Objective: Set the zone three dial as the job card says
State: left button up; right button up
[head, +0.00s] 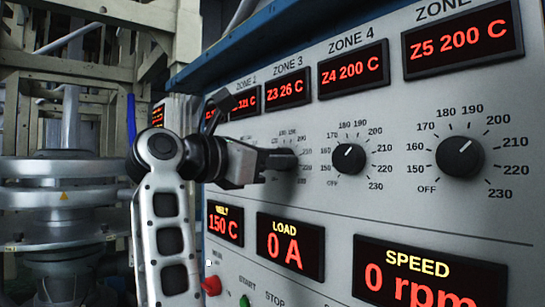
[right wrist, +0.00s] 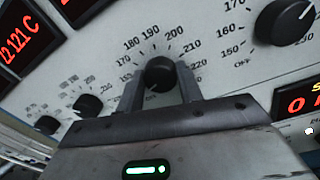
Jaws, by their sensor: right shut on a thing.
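The zone three dial (head: 287,158) is a black knob on the grey control panel, below the ZONE 3 display (head: 288,88), which reads Z3 26 C. My right gripper (head: 272,163) reaches it from the left and partly covers it. In the right wrist view the dial (right wrist: 160,72) sits between the two fingers, and the gripper is shut on it. The job card is not in view. My left gripper is not in view.
The zone four dial (head: 349,158) and zone five dial (head: 460,158) stand to the right. Below are the LOAD display (head: 290,247), reading 0 A, and the SPEED display (head: 425,278), reading 0 rpm. A red button (head: 211,285) sits low on the panel, near my right arm.

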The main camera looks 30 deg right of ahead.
jog(key=m, duration=0.6)
jog(key=m+b, duration=0.1)
jog(key=m, duration=0.6)
jog(key=shift+f+g, duration=0.2)
jog(key=shift+g, duration=0.2)
jog(key=shift+s, duration=0.1)
jog(key=o, duration=1)
jog(key=s+a, duration=0.1)
jog(key=a, duration=1.5)
jog(key=shift+f, duration=0.3)
jog(key=shift+s, duration=0.1)
